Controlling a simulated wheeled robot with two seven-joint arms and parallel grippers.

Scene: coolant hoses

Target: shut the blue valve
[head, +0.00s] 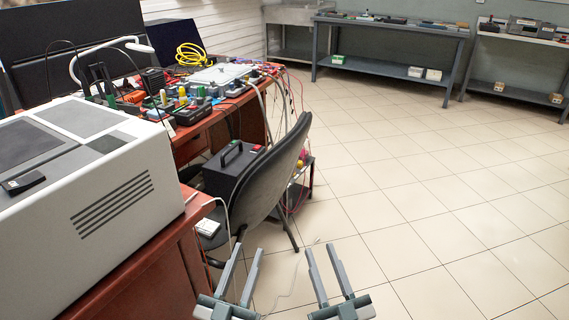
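I cannot make out a blue valve or a coolant hose in the head view. My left gripper (248,252) is at the bottom, left of centre, with its two fingers apart and nothing between them. My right gripper (322,250) is at the bottom just right of it, also with fingers apart and empty. Both point forward over the tiled floor, in front of the chair.
A big white machine (120,190) stands on a red-brown desk (165,265) at left. A cluttered workbench (240,112) is behind it. A dark chair (262,180) stands close ahead. Grey benches (395,28) line the back wall. The tiled floor (430,200) at right is clear.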

